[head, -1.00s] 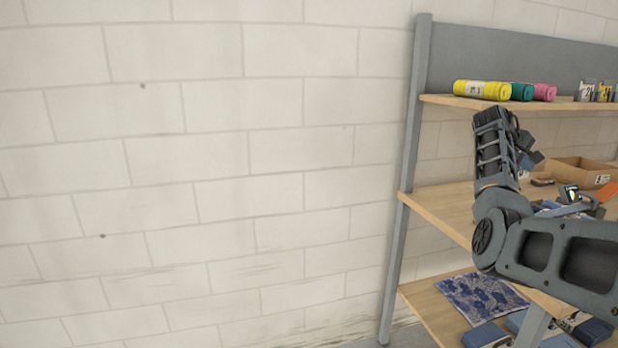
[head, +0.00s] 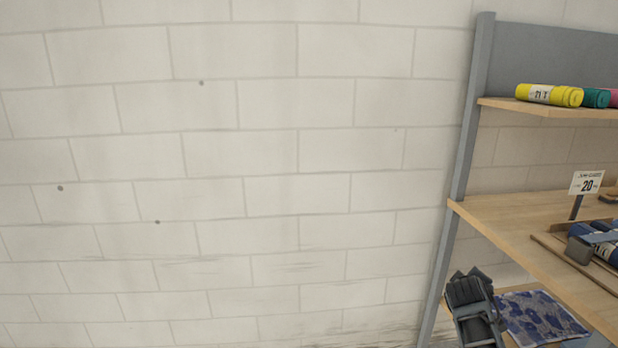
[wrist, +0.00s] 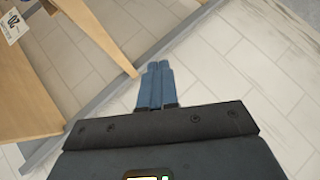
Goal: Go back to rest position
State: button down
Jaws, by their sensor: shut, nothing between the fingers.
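In the head view, part of my arm shows low at the lower right, in front of the shelving unit; the gripper fingers cannot be made out there.
A shelving unit with a grey post (head: 468,120) and wooden boards (head: 500,215) fills the right side. It holds a yellow roll (head: 548,95), a price sign (head: 586,183) and a blue patterned cloth (head: 540,318). A pale block wall (head: 230,150) spans the left.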

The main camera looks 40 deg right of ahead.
jog(key=s+a+f+n+t+y, duration=0.1)
jog(key=s+a+f+t+y, duration=0.15)
jog(key=a, duration=0.85)
jog(key=s+a+f+n+t+y, duration=0.1)
jog(key=s+a+f+t, duration=0.15)
jog(key=a, duration=0.85)
jog(key=s+a+f+n+t+y, duration=0.1)
jog(key=s+a+t+y, duration=0.15)
jog(key=a, duration=0.85)
jog(key=s+a+r+t+y, duration=0.25)
jog(key=s+a+r, duration=0.35)
jog(key=s+a, duration=0.4)
jog(key=s+a+r+m+y, duration=0.1)
jog(key=s+a+r, duration=0.2)
jog(key=r, duration=0.3)
jog(key=s+a+r+t+y, duration=0.1)
jog(key=s+a+r+y, duration=0.1)
jog(key=s+a+r, duration=0.2)
jog(key=shift+s+a+r+m, duration=0.3)
jog(key=shift+s+r+m, duration=0.1)
jog(key=shift+s+r, duration=0.4)
jog(key=shift+w, duration=0.1)
